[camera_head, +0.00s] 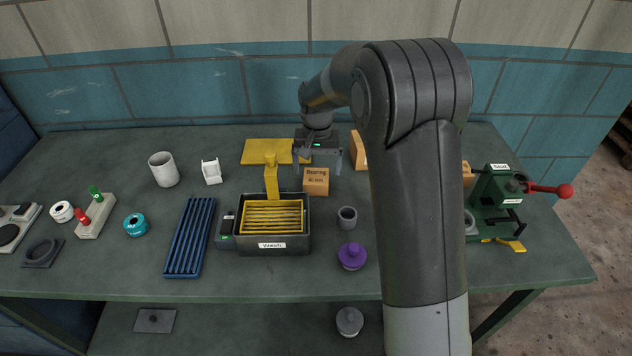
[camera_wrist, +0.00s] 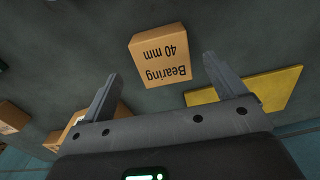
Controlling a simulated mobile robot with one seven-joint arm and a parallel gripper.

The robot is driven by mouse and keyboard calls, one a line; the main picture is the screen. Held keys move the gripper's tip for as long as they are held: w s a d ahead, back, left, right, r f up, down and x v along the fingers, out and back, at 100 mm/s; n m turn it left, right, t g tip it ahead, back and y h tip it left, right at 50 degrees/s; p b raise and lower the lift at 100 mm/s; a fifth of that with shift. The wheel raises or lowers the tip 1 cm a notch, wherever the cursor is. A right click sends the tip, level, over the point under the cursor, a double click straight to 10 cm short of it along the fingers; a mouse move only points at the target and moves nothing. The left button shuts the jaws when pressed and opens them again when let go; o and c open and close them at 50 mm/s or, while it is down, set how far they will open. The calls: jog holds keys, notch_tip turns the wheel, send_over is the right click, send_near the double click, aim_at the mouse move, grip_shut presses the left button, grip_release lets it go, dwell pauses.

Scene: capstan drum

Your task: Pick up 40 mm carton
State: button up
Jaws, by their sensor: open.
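The 40 mm carton (camera_head: 316,182) is a small tan box marked "Bearing 40 mm". It sits on the dark bench behind and right of the wash tank. It also shows in the wrist view (camera_wrist: 160,54), upside down in print, just beyond the fingertips. My gripper (camera_head: 317,172) points down near the carton, with its fingers open to either side as the head view sees it. In the wrist view my gripper (camera_wrist: 162,66) has its two fingers apart, with the carton ahead of the gap and nothing held.
A yellow mat (camera_head: 258,150) lies close behind. Another tan carton (camera_head: 358,150) stands to the right, partly behind my arm. The wash tank (camera_head: 274,246) with its yellow basket (camera_head: 272,215) is in front.

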aim_at(316, 176)
jog(key=f, duration=0.5)
jog(key=shift+w+a+f, duration=0.15)
jog(key=shift+w+f, duration=0.1)
jog(key=shift+f, duration=0.1)
jog(key=c, duration=1.2)
jog(key=shift+r, duration=0.1)
